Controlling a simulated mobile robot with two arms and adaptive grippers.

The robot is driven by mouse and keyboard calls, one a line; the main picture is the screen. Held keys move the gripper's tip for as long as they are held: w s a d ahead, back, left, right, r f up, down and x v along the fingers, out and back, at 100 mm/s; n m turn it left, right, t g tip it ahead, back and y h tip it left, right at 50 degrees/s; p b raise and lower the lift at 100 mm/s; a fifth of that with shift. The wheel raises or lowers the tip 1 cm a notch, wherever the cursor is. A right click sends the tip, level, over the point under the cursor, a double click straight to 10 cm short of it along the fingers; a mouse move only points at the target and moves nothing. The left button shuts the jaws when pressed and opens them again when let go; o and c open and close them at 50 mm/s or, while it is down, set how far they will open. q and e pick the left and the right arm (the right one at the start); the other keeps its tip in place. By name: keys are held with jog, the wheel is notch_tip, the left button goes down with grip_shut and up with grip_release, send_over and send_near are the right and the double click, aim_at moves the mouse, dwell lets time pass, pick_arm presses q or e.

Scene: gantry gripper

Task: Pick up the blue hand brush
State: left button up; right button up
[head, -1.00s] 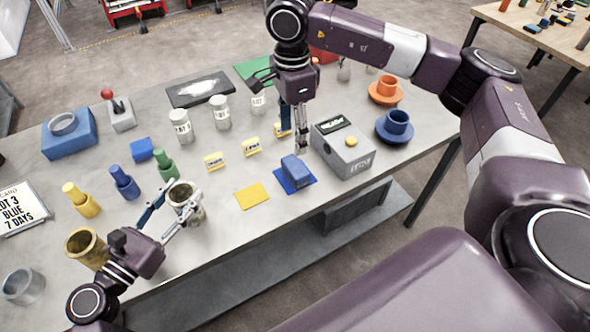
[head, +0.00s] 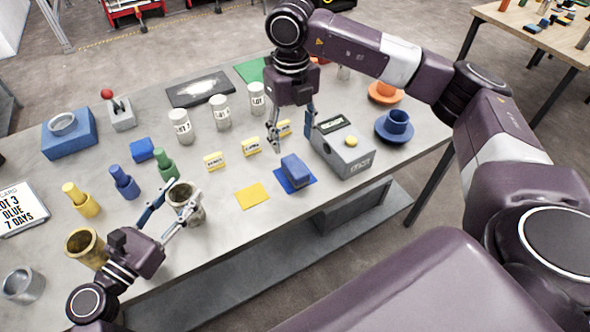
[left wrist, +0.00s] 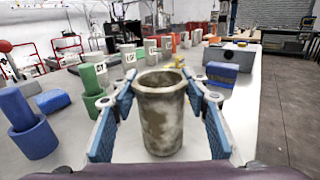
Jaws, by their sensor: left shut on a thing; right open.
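A small blue block-like piece (head: 296,168) lies on a blue square mat (head: 306,184) near the table's front; I cannot clearly make out a brush shape or bristles. My right gripper (head: 292,138) points down above and behind it, fingers spread and empty. My left gripper (head: 184,198) is shut on a mottled grey-brown metal cup (head: 190,212) at the front left of the table. In the left wrist view the cup (left wrist: 161,115) stands upright between the blue-padded fingers. The blue piece also shows there (left wrist: 222,74), beyond the right finger.
A grey box with a yellow button (head: 345,158) stands right of the blue piece. A yellow mat (head: 252,196) lies left of it. Yellow label blocks (head: 214,161) and white jars (head: 221,112) stand behind. A blue cup on a saucer (head: 394,133) is further right.

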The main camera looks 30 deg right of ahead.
aim_at(295, 165)
notch_tip(295, 165, down, 6)
jog(key=shift+r, duration=0.1)
jog(key=shift+s+d+f, duration=0.1)
jog(key=shift+d+f, duration=0.05)
jog(key=shift+f, duration=1.2)
jog(key=shift+d+f, duration=0.15)
jog(key=shift+f, duration=1.15)
jog(key=shift+f, duration=0.2)
jog(key=shift+c, duration=0.7)
jog(key=c, duration=1.3)
jog(key=shift+o, duration=0.2)
notch_tip(295, 165, up, 11)
jog(key=shift+f, duration=0.2)
